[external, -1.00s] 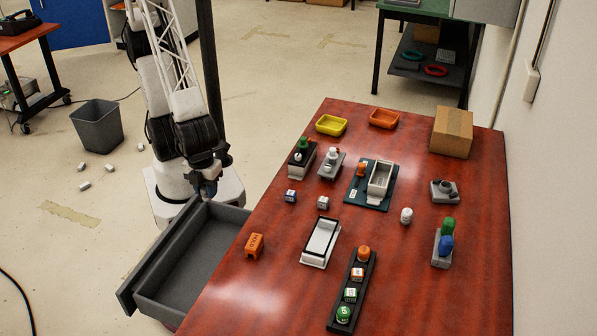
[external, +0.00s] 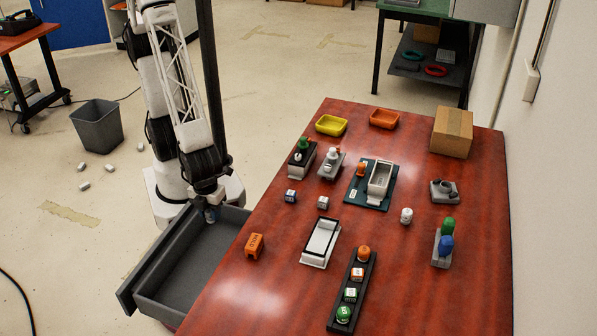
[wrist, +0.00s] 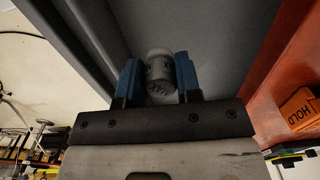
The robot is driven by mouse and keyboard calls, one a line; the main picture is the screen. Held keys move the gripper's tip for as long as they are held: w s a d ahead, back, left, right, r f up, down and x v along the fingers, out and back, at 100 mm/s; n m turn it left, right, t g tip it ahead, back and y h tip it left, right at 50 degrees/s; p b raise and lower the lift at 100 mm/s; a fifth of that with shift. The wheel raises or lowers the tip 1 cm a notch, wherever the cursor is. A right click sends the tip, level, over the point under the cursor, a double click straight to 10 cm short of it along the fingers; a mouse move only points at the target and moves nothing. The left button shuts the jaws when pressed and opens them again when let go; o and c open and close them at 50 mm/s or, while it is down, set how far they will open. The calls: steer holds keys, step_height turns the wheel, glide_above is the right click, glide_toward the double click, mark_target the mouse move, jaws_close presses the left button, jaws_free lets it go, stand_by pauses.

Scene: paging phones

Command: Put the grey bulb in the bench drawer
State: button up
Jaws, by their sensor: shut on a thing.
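My gripper (wrist: 160,82) is shut on a grey bulb (wrist: 160,72), a small rounded cylinder with dark markings, held between two blue fingers. In the external view my gripper (external: 211,214) is over the far end of the open bench drawer (external: 190,270). The bulb is too small there to make out clearly. The drawer is a dark grey open box, pulled out from the left side of the bench. Its grey inside and wall (wrist: 85,45) fill the background of the wrist view. Its visible floor is empty.
The red-brown bench top (external: 270,285) borders the drawer on the right. An orange HOLD block (external: 254,245) stands near that edge. Several small fixtures and bulbs stand farther right. A grey bin (external: 97,125) and small white pieces are on the floor at left.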

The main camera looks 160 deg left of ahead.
glide_above(216, 243)
steer(key=shift+f, duration=2.85)
steer(key=shift+f, duration=2.05)
steer(key=shift+f, duration=0.15)
steer(key=o, duration=1)
step_height(216, 243, up, 12)
steer(key=shift+r, duration=0.15)
